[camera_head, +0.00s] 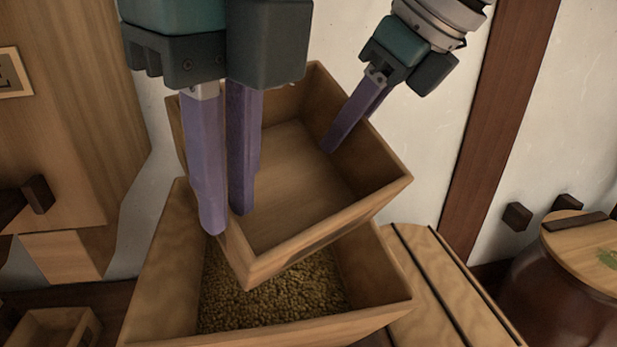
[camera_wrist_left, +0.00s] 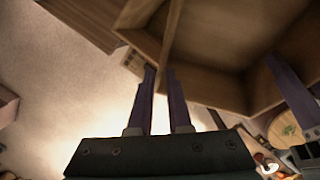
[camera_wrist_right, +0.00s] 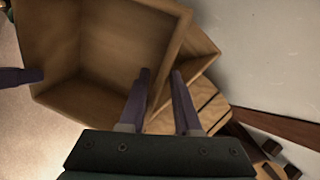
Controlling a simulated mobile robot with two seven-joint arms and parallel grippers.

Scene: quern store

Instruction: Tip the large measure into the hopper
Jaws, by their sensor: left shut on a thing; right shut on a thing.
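The large measure (camera_head: 300,165) is an open square wooden box, held tilted above the hopper with its near corner low. Its inside looks bare. It also shows in the left wrist view (camera_wrist_left: 225,40) and the right wrist view (camera_wrist_right: 125,45). The hopper (camera_head: 155,265) is a wooden bin below it, with golden grain (camera_head: 275,290) inside; the measure hides its back part. My left gripper (camera_head: 226,220) is shut on the measure's left wall, one finger inside and one outside. My right gripper (camera_head: 347,135) is shut on the measure's right wall.
A slatted wooden surface (camera_head: 445,285) lies right of the hopper. A dark round vessel with a wooden lid (camera_head: 590,255) stands at the far right. A small wooden box (camera_head: 50,330) is at the lower left. A wooden post (camera_head: 500,110) and pale wall are behind.

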